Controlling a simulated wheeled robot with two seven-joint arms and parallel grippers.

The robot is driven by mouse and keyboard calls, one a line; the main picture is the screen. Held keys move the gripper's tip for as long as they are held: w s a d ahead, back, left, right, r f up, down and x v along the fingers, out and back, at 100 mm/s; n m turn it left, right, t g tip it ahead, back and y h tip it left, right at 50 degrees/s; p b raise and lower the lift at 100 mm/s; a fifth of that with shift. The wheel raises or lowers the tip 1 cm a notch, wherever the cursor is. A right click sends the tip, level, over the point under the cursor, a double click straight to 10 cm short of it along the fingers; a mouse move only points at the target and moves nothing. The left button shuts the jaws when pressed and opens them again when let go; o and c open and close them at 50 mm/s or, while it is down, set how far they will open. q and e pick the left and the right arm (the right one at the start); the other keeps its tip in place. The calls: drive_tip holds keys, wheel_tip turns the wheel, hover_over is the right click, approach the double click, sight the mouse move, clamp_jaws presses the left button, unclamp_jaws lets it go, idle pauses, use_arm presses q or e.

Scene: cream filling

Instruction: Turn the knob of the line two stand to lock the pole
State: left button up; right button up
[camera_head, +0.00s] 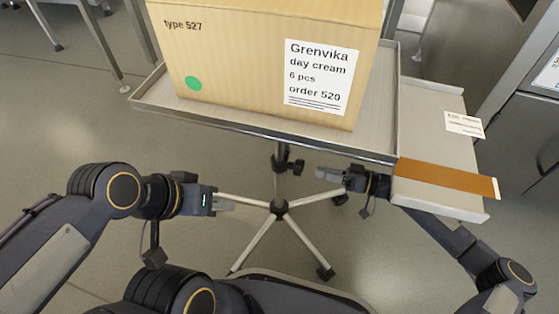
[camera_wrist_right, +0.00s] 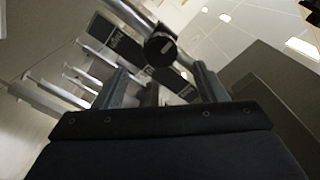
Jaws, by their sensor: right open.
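The stand's pole (camera_head: 280,187) rises from a several-legged base to a metal tray (camera_head: 395,85). A black knob (camera_head: 297,167) sticks out to the right from the black collar on the pole. In the right wrist view the round end of the knob (camera_wrist_right: 160,47) lies ahead of the jaws, beyond the fingertips. My right gripper (camera_head: 325,173) is under the tray, to the right of the knob and apart from it. Its two fingers (camera_wrist_right: 160,82) are spread and empty. My left gripper (camera_head: 226,201) is left of the pole, near a base leg; its jaw gap is unclear.
A large cardboard box (camera_head: 240,60) labelled Grenvika day cream sits on the tray. Grey machines stand at the far right.

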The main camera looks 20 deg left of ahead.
sight(299, 167)
drive_tip(key=a+b, duration=0.2)
drive_tip(key=a, duration=0.5)
drive_tip(key=shift+a, duration=0.4)
drive_tip(key=shift+c, duration=0.2)
drive_tip(key=c, duration=1)
